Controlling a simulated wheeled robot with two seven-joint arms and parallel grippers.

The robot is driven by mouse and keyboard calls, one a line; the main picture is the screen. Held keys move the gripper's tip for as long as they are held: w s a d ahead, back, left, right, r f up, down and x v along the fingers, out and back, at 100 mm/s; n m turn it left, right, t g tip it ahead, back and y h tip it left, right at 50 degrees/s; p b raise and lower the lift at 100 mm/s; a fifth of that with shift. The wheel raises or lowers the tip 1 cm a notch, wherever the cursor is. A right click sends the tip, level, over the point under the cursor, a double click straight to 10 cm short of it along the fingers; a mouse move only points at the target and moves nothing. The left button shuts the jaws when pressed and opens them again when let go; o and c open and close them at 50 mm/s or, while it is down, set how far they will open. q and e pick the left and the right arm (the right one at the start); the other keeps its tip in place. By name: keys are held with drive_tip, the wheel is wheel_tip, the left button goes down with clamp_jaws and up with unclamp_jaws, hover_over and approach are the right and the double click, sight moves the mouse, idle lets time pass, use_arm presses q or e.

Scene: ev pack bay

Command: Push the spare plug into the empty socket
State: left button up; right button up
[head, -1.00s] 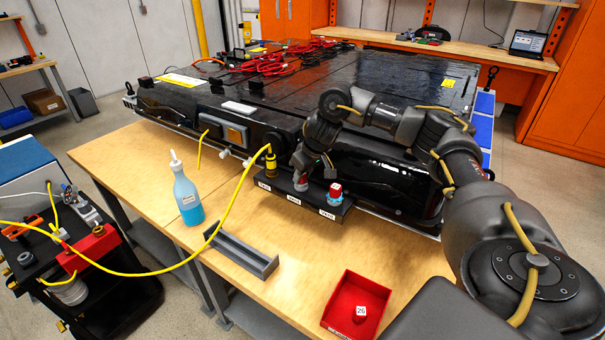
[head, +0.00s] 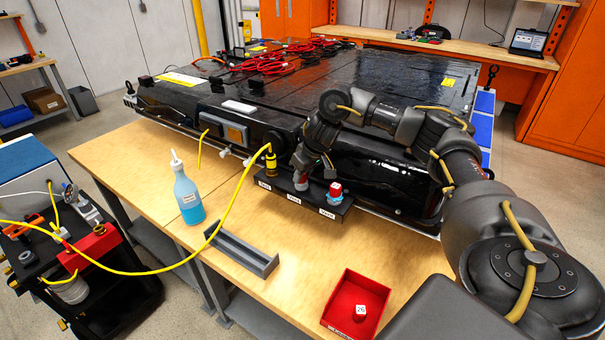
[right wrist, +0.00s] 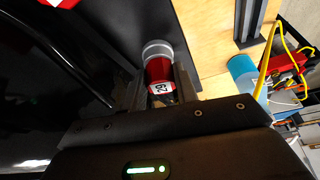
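My right gripper (head: 305,165) points down at the middle position of the black socket rail (head: 322,212). In the right wrist view its fingers (right wrist: 160,90) sit on both sides of a red plug (right wrist: 158,70) with a white number label and a grey ring at its far end, shut on it. The plug stands roughly upright at the middle socket; the socket mouth is hidden, so I cannot tell how deep it sits. A yellow plug (head: 271,163) with a cable fills the left position. Another red plug (head: 335,190) stands at the right position. My left gripper is out of view.
A red tray (head: 334,310) holds a red numbered piece (head: 359,311). A grey slotted holder (head: 243,251) and a blue bottle (head: 187,197) stand on the wooden bench (head: 130,185). The yellow cable (head: 228,205) arches over the bench. The black battery pack (head: 385,75) rises behind the rail.

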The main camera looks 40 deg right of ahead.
drive_tip(key=shift+d, duration=0.15)
drive_tip(key=o, duration=1.2)
drive_tip(key=shift+c, duration=0.2)
drive_tip(key=shift+w+r, duration=0.1)
drive_tip(key=shift+r, duration=0.15)
drive_tip(key=shift+d+r+p, duration=0.1)
drive_tip(key=shift+r+p, duration=0.25)
drive_tip(key=shift+p, duration=0.3)
drive_tip(key=shift+p+v, duration=1)
drive_tip(key=shift+p, duration=0.05)
drive_tip(key=shift+f, duration=0.1)
